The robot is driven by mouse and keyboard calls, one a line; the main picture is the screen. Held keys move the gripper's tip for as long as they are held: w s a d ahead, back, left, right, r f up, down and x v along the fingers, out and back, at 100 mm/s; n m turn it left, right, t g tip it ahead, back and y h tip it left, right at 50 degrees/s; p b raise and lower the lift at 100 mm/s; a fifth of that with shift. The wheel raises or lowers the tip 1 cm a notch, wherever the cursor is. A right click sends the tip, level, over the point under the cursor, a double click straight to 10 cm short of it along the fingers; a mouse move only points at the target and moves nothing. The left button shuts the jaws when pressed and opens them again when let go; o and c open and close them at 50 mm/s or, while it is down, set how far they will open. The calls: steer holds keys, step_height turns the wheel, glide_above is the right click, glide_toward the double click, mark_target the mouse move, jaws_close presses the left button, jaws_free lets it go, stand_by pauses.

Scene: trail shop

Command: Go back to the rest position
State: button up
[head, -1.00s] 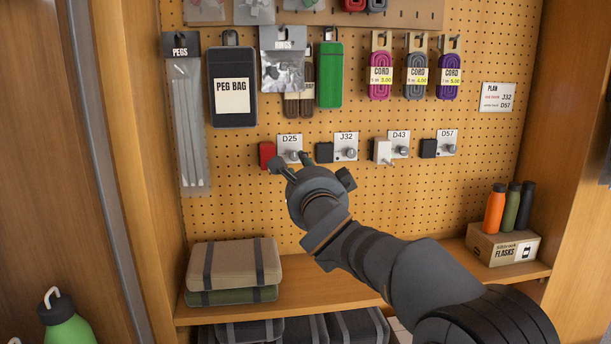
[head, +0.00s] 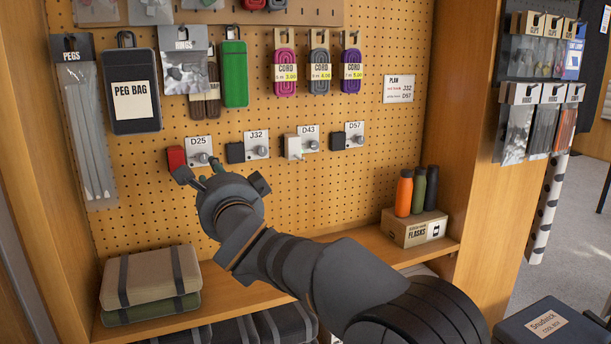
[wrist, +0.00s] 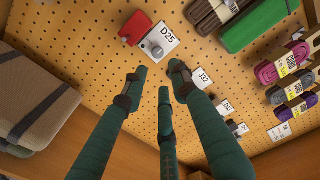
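My gripper (head: 200,172) is in front of the pegboard (head: 330,190), just below the D25 holder (head: 198,152). In the wrist view its dark green fingers (wrist: 157,82) are spread apart with nothing between them. The red block (head: 175,158) is at D25, up and left of the fingertips in the wrist view (wrist: 135,28). A black block (head: 235,153) is at J32, a white block (head: 292,147) at D43 and another black block (head: 337,141) at D57. My arm reaches up from the lower right.
A plan card (head: 398,89) hangs at right. Peg bag (head: 131,90), cords (head: 285,72) and a green case (head: 235,74) hang above. Folded packs (head: 150,278) and a flasks box (head: 415,228) stand on the shelf. A wooden side panel (head: 480,200) bounds the bay at right.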

mark_target(206, 159)
steer(key=x, duration=1.1)
steer(key=shift+f, duration=0.1)
steer(key=shift+s, duration=0.1)
